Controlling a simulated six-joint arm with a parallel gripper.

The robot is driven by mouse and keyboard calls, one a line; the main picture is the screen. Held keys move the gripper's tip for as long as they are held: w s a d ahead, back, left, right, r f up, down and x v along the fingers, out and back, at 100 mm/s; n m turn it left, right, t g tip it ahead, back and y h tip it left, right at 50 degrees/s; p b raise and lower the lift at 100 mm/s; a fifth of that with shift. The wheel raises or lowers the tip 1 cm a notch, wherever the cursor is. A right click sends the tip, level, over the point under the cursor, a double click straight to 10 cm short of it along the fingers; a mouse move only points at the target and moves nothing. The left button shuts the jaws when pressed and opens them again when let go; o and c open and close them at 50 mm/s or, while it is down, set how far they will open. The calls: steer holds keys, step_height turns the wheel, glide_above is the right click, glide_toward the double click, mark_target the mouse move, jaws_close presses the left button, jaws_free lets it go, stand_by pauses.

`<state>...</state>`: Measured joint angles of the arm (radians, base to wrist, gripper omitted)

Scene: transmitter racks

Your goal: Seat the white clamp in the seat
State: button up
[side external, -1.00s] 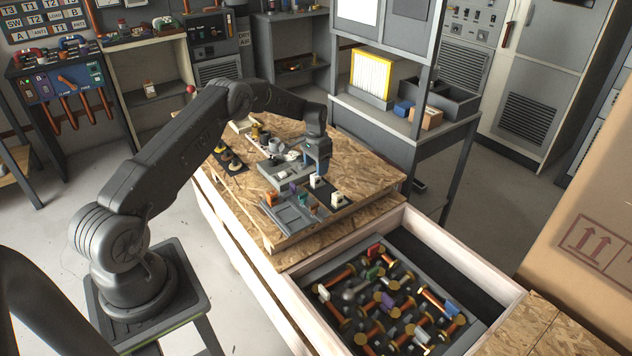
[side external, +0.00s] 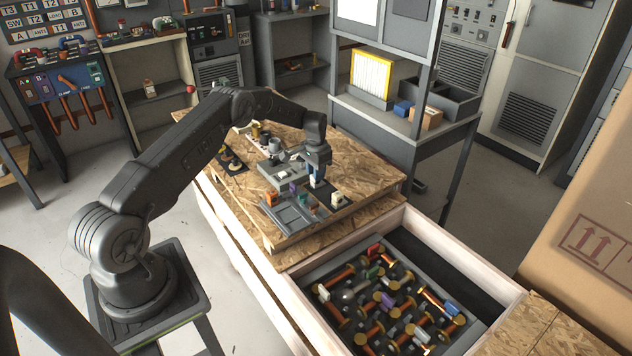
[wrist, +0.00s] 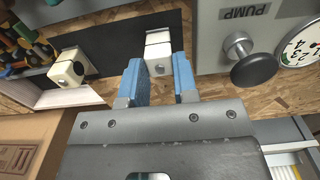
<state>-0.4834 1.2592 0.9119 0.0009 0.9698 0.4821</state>
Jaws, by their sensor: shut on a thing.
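The white clamp (wrist: 158,56) is a small block with a round hole. It sits between the blue fingers of my gripper (wrist: 160,80) in the wrist view, over a black strip. My gripper (side external: 318,176) is shut on it. In the side external view the fingers partly hide the white clamp (side external: 315,183), which is at or just above the strip. A similar cream clamp (wrist: 68,68) stands apart on the same strip, and also shows in the side external view (side external: 337,199). I cannot tell which fixture holds the seat.
A grey box labelled PUMP (wrist: 215,50), with a black knob (wrist: 253,68) and gauge, stands close to my gripper. A grey tray (side external: 288,216) with small coloured parts lies at the wooden bench's near edge. An open drawer (side external: 400,216) of coloured parts lies in front.

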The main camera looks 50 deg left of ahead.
steer(key=shift+r, duration=0.15)
steer(key=shift+c, duration=0.3)
step_height(320, 180, up, 4)
steer(key=shift+a+r, duration=0.1)
steer(key=shift+r, duration=0.1)
steer(key=s+a+r, duration=0.6)
steer(key=s+a, duration=0.1)
steer(key=s, duration=0.2)
steer(key=s+d+r, duration=0.1)
steer(key=s+d, duration=0.2)
steer(key=s, duration=0.5)
steer(key=s+d+r, duration=0.1)
steer(key=s+d, duration=0.2)
steer(key=s, duration=0.5)
glide_above(283, 214)
step_height(283, 214, down, 7)
steer(key=shift+f, duration=2)
steer(key=shift+f, duration=0.5)
